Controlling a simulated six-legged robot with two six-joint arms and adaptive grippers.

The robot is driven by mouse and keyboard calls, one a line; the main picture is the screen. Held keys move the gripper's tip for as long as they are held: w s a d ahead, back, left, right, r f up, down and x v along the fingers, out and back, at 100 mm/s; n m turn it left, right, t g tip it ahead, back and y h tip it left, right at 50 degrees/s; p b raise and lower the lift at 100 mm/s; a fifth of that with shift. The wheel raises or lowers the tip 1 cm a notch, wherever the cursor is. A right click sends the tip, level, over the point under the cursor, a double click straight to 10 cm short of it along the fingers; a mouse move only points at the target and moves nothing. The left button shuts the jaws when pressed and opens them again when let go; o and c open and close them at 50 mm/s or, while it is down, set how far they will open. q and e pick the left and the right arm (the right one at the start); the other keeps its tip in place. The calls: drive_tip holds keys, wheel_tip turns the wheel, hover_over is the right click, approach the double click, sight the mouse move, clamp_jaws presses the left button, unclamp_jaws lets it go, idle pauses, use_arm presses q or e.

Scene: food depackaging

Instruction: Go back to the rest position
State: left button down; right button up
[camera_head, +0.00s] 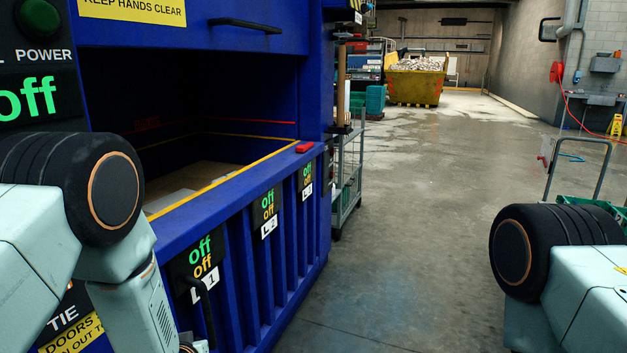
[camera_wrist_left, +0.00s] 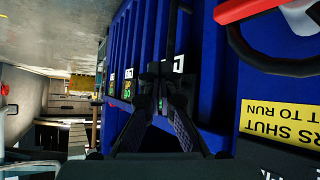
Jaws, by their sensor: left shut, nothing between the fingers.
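My left arm comes down at the left of the head view, in front of the blue machine (camera_head: 260,215). My left gripper (camera_wrist_left: 160,82) shows in the left wrist view with its dark fingers drawn together and nothing between them. It points at the blue ribbed front of the machine, near a dark label panel. Whether the fingertips touch the machine cannot be told. In the head view the left gripper is mostly below the bottom edge. My right arm shows at the right edge of the head view; its gripper is out of view.
The machine's open bay has a yellow-edged rim (camera_head: 225,180) and panels marked L1, L2 and L3. A wire cart (camera_head: 347,180) stands beside it. A green-basket trolley (camera_head: 590,200) is at right. A yellow skip (camera_head: 414,85) stands far back. The concrete floor between is clear.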

use_arm(q)
drive_tip(key=s+f+m+g, duration=0.1)
drive_tip(key=s+f+g, duration=0.2)
drive_tip(key=s, duration=0.9)
drive_tip(key=s+f+g+h+b, duration=0.1)
drive_tip(key=s+f+g, duration=0.2)
drive_tip(key=s, duration=1)
drive_tip(key=s+f+m+g, duration=0.1)
drive_tip(key=s+f+g, duration=0.3)
drive_tip(key=s, duration=0.9)
wheel_tip(320, 180, down, 2)
drive_tip(key=shift+d+f+m+h+b, duration=0.2)
drive_tip(key=shift+d+m+h+b, duration=0.1)
drive_tip(key=shift+d+b, duration=0.1)
drive_tip(key=shift+s, duration=0.15)
